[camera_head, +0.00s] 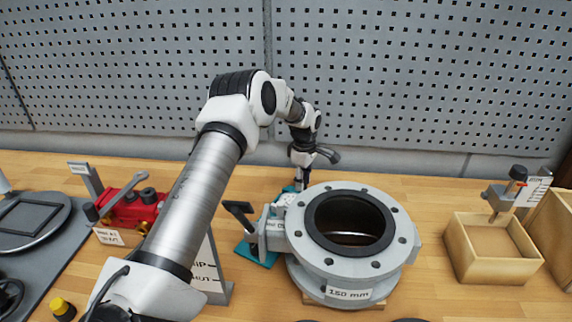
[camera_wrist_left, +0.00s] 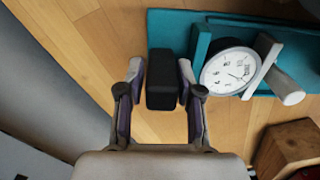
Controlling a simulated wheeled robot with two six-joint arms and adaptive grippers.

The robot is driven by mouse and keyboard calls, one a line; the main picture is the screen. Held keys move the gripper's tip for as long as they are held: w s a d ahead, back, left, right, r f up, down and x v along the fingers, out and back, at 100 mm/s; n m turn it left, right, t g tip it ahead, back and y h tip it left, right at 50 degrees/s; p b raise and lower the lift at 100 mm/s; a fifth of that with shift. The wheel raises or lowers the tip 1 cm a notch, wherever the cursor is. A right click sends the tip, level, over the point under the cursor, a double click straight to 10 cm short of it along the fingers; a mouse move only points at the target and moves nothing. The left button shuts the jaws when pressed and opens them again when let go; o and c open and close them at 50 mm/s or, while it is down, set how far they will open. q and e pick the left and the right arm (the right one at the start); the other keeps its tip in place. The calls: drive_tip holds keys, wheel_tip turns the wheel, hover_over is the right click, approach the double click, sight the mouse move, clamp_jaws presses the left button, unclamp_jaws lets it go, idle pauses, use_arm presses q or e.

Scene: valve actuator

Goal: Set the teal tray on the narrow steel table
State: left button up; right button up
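The teal tray (camera_head: 262,250) lies on the wooden bench, largely hidden behind the flanged grey valve body (camera_head: 405,240). A white dial gauge (camera_wrist_left: 228,71) lies on the tray (camera_wrist_left: 202,45) in the left wrist view. A black handle block (camera_wrist_left: 163,85) rises at the tray's edge. Another black handle (camera_head: 240,208) shows beside the valve body. My left gripper (camera_head: 300,186) reaches down behind the valve body. My right gripper is not in view. I cannot identify the narrow steel table.
A red vise-like tool (camera_head: 130,208) and a grey mat (camera_head: 55,255) are at left. An open wooden box (camera_head: 465,270) and a clamp-like tool (camera_head: 515,190) are at right. A pegboard wall (camera_head: 420,80) closes the back. A brown block (camera_wrist_left: 290,145) is near the tray.

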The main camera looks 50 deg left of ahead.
use_arm(q)
drive_tip(key=shift+s+a, duration=0.15)
drive_tip(key=shift+c, duration=0.7)
clamp_jaws()
drive_tip(key=shift+r, duration=0.1)
